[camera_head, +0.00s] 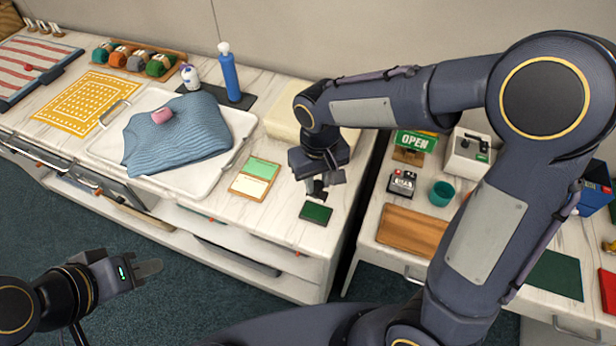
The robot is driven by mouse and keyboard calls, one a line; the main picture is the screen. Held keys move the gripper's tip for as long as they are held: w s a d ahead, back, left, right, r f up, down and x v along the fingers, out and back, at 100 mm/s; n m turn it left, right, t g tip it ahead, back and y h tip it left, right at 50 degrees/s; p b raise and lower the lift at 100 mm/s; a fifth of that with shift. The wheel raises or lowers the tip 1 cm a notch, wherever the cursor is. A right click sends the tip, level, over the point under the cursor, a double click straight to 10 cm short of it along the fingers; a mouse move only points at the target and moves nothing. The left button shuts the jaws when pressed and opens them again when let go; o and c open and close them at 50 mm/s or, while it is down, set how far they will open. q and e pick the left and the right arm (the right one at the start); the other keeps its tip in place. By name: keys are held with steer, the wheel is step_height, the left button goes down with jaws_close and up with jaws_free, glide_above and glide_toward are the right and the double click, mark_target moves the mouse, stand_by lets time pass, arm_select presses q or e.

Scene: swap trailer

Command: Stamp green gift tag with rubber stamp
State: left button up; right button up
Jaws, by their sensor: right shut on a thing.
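My right gripper (317,188) is above the white counter near its right end, shut on a small dark thing that looks like the rubber stamp; the fingers mostly hide it. A dark green rectangle (316,213), perhaps an ink pad, lies just in front of and below this gripper.
A white tray (100,148) holds a folded blue knit (176,135) with a pink piece on top. A blue bottle (229,75) stands behind it. The right table has a wooden board (410,231), a teal cup (441,193) and an OPEN sign (415,141). A gap separates the counters.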

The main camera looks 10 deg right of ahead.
mark_target(317, 194)
steer(key=shift+f+b, duration=0.4)
steer(key=shift+f, duration=0.15)
step_height(317, 194, down, 5)
steer(key=b, duration=0.4)
steer(key=shift+r, duration=0.1)
steer(key=shift+f+b, duration=0.35)
steer(key=shift+f, duration=0.25)
stand_by(1.3)
steer(key=shift+r, duration=0.1)
steer(key=shift+r+p, duration=2.9)
steer(key=shift+r, duration=0.65)
